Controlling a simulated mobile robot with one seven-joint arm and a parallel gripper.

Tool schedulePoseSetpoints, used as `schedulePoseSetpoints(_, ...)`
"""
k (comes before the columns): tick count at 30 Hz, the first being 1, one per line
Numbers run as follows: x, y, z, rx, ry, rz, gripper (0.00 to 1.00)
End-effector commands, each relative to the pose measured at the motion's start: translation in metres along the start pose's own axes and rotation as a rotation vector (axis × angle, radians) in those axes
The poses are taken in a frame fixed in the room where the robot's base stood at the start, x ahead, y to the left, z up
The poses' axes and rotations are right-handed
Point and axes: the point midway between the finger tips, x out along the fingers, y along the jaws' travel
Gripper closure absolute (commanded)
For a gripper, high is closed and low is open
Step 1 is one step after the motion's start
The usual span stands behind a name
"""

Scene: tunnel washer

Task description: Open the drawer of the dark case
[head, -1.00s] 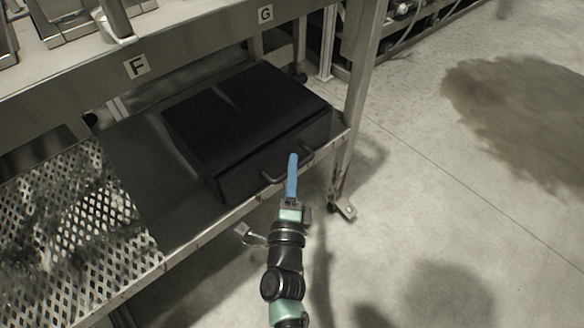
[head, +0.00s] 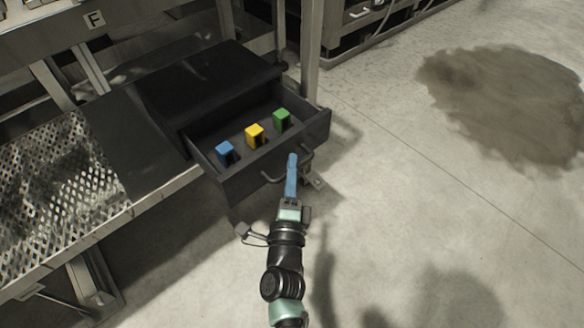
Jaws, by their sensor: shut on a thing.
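The dark case (head: 205,82) sits on the lower shelf of the metal frame. Its drawer (head: 240,183) is pulled well out toward me, past the shelf's front edge. Inside it stand a blue block (head: 225,150), a yellow block (head: 254,133) and a green block (head: 281,117), in a slanting row. The drawer front has a dark bar handle (head: 270,178). My gripper (head: 292,160), with blue fingers, is shut on this handle near its middle. The fingers hide part of the bar.
A perforated metal panel (head: 55,190) fills the shelf at left. A frame leg (head: 311,50) stands just behind the drawer's right side. The concrete floor (head: 420,210) at right is open, with a dark stain (head: 510,100).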

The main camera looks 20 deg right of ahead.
Motion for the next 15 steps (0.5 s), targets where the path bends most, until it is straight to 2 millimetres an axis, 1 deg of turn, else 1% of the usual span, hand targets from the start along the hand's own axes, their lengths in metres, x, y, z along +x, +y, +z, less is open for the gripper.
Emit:
schedulePoseSetpoints(9, -0.0003, 0.0, 0.001, 0.001, -0.002, 0.0, 1.0)
schedulePoseSetpoints(10, -0.0003, 0.0, 0.001, 0.001, -0.002, 0.0, 0.81)
schedulePoseSetpoints(12, -0.0002, 0.0, 0.001, 0.001, -0.002, 0.0, 0.68)
schedulePoseSetpoints(15, -0.0001, -0.0001, 0.0008, 0.001, -0.001, 0.0, 0.53)
